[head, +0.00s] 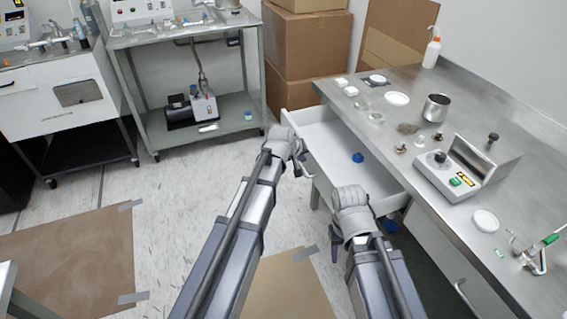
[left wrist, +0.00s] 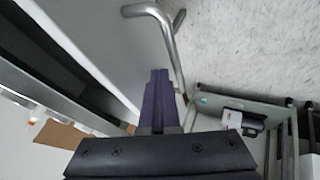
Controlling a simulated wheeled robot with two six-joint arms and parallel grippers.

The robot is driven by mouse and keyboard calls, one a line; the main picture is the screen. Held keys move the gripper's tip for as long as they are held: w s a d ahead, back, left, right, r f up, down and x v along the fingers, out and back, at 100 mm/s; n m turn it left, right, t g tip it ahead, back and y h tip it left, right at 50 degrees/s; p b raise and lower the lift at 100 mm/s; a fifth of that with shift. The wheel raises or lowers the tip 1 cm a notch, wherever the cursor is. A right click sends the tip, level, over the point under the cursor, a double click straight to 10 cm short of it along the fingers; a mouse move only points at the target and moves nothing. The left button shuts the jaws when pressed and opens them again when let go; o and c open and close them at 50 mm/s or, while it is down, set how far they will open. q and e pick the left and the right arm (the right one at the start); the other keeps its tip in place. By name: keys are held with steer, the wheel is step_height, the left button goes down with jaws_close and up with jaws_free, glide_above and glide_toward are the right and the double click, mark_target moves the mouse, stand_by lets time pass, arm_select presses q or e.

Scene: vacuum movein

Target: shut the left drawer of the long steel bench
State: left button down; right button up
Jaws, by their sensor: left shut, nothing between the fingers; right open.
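The left drawer (head: 330,138) of the long steel bench (head: 405,95) stands pulled out, its inside showing a small blue object (head: 357,157). My left gripper (head: 303,160) is at the drawer's front, near its bar handle (head: 309,174). In the left wrist view the closed fingers (left wrist: 160,95) are beside the metal handle (left wrist: 168,45) and the pale drawer front (left wrist: 95,35), with nothing between them. Whether they touch the front is unclear. My right gripper (head: 345,205) is open by the front's nearer end; its fingertips are mostly hidden.
The bench top holds a grey balance (head: 450,172), a metal beaker (head: 436,108) and several small dishes. Cardboard boxes (head: 300,45) stand behind the drawer. A steel cart (head: 185,110) with a pump is at the back left.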

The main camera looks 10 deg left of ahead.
arm_select(q)
glide_above(349, 158)
steer(key=shift+s+a, duration=0.15)
steer(key=shift+a, duration=0.2)
steer(key=shift+d, duration=0.2)
steer(key=shift+w+d+r, duration=0.1)
steer(key=shift+w, duration=0.1)
steer(key=shift+s+r+p, duration=0.2)
steer(key=shift+r+p, duration=0.2)
steer(key=shift+p, duration=0.15)
steer(key=p+v, duration=0.7)
steer(key=v, duration=0.2)
steer(key=shift+s+a, duration=0.35)
steer(key=shift+a, duration=0.05)
steer(key=shift+f, duration=0.1)
